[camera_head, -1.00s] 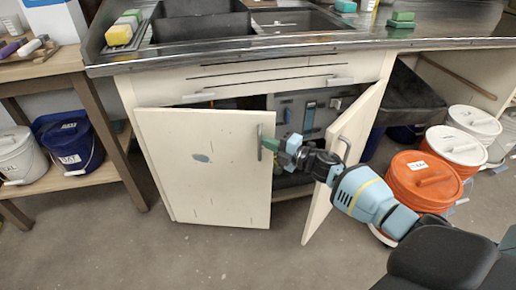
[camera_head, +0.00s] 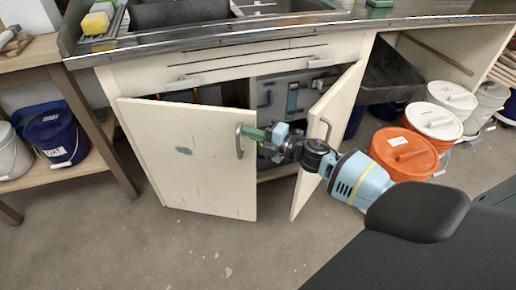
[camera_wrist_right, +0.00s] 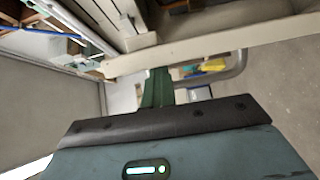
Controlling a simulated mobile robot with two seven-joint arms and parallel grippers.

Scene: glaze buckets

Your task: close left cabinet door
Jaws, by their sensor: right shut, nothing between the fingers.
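The left cabinet door (camera_head: 190,165) is a cream panel with a dark smudge, standing ajar under the sink counter. Its grey bar handle (camera_head: 239,140) is near its free edge; a grey bar handle also shows in the right wrist view (camera_wrist_right: 236,66). My right gripper (camera_head: 254,133) is shut and empty, with its green fingertips at the door's free edge, close beside the handle. In the right wrist view its green fingers (camera_wrist_right: 157,88) reach towards a cream edge. I cannot tell whether they touch the door. My left gripper is out of view.
The right cabinet door (camera_head: 328,140) stands wide open, with my right arm reaching across it. Orange and white buckets (camera_head: 404,153) stand to the right. A wooden shelf (camera_head: 85,150) with blue and white buckets is at left. The floor before the left door is clear.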

